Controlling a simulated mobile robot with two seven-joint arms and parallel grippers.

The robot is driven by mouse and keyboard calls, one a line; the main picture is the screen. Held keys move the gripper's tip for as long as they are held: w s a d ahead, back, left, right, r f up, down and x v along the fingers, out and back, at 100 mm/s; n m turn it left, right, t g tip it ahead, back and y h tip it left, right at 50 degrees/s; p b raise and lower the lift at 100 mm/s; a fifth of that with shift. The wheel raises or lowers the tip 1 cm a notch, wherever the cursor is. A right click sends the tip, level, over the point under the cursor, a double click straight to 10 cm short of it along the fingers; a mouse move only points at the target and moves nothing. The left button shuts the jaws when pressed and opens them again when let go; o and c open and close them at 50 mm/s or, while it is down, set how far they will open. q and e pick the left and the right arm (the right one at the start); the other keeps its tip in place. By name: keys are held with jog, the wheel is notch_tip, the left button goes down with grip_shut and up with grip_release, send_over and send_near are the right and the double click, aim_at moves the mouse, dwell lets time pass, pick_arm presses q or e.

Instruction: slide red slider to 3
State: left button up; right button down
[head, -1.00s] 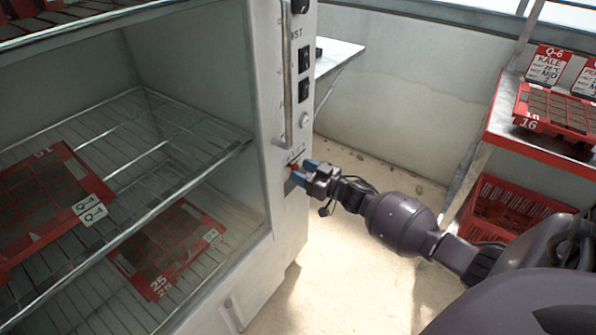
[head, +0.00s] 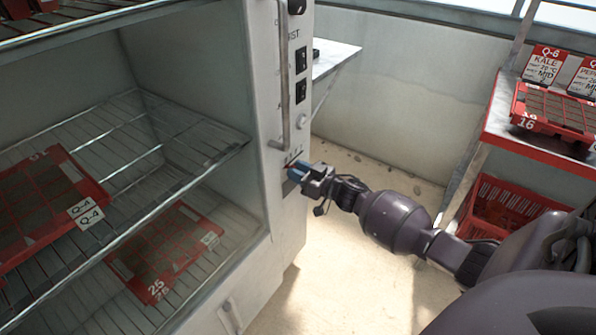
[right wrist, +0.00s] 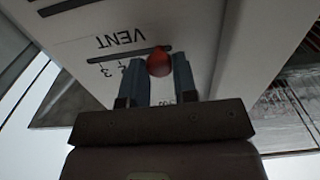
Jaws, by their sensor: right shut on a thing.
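The red slider (right wrist: 159,62) is a round red knob in the slot under the upside-down word VENT in the right wrist view. It stands near the right end of the slot in that view, past the printed 2 and away from the 3 (right wrist: 104,71) at the left. My right gripper (right wrist: 159,75) is shut on the knob, one blue finger on each side. In the head view my right gripper (head: 296,174) is at the cabinet's front panel (head: 287,225) and hides most of the slider. My left gripper is not in view.
Above the slider, the panel carries black switches (head: 301,92) and a long vertical handle (head: 284,90). Left of it, wire shelves hold red trays (head: 92,190). A red rack with trays (head: 490,140) stands at the right. Floor between is clear.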

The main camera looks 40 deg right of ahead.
jog(key=d, duration=0.2)
jog(key=w+d+b, duration=0.1)
jog(key=d, duration=0.3)
jog(key=shift+w+d+f, duration=0.25)
jog(key=shift+w+d, duration=0.1)
jog(key=shift+w+d+r, duration=0.1)
jog(key=shift+d, duration=0.25)
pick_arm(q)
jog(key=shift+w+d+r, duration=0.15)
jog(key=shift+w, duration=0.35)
pick_arm(e)
jog(key=shift+d+r, duration=0.15)
jog(key=shift+r, duration=0.05)
jog(key=c, duration=0.9)
grip_release()
jog(key=shift+d, duration=0.1)
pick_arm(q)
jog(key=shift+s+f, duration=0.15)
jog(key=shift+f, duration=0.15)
